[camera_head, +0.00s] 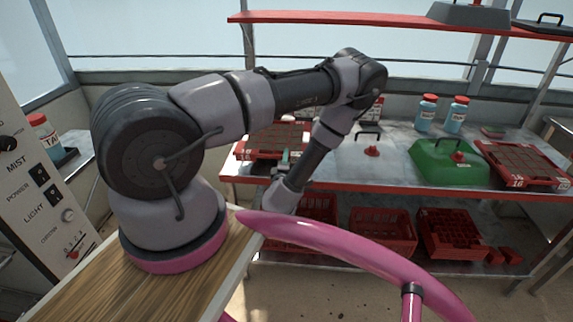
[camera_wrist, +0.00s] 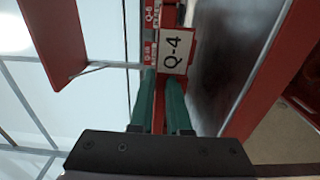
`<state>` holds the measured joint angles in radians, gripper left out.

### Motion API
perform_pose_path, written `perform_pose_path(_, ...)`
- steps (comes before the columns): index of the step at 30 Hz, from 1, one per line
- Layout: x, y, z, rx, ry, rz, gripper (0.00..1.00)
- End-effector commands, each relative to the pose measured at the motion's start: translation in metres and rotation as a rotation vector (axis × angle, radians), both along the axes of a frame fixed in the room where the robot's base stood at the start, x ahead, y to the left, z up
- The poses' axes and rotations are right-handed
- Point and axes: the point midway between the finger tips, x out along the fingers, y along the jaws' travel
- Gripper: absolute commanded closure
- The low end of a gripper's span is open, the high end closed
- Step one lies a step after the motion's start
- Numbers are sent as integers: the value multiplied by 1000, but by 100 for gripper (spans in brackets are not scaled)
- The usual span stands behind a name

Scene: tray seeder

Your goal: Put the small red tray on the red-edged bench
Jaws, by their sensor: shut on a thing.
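A red tray with brown cells (camera_head: 268,144) shows at the left end of the red-edged bench (camera_head: 330,182), partly behind my arm. My gripper (camera_head: 284,158) is at its near side, its teal fingers small in the head view. In the wrist view my gripper (camera_wrist: 162,112) has its two teal fingers shut on a narrow red part, seen almost edge-on, which I take to be the small red tray. I cannot tell whether the tray touches the bench top. The bench's grey top also shows in the wrist view (camera_wrist: 225,60).
A green cover (camera_head: 432,165), another red tray (camera_head: 520,165) and two blue bottles (camera_head: 426,114) stand on the bench's right part. A small red knob (camera_head: 371,151) is near the middle. Red crates (camera_head: 382,232) fill the lower shelf. A pink rail (camera_head: 345,244) crosses in front.

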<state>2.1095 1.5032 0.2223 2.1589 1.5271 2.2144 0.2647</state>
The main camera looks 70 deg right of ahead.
Motion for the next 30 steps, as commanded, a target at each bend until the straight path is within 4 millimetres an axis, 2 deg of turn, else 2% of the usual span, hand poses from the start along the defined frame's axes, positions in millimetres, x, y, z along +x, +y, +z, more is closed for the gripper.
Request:
perform_pose_path(3,1,0,-18,1,-3,0,100)
perform_pose_path(6,1,0,-27,0,-2,1,100)
perform_pose_path(16,1,0,-30,-1,-3,2,100)
perform_pose_path(17,1,0,-30,1,0,1,77)
perform_pose_path(18,0,0,-30,0,0,1,62)
perform_pose_path(19,0,0,-30,0,0,1,55)
perform_pose_path(30,0,2,-28,1,-1,0,55)
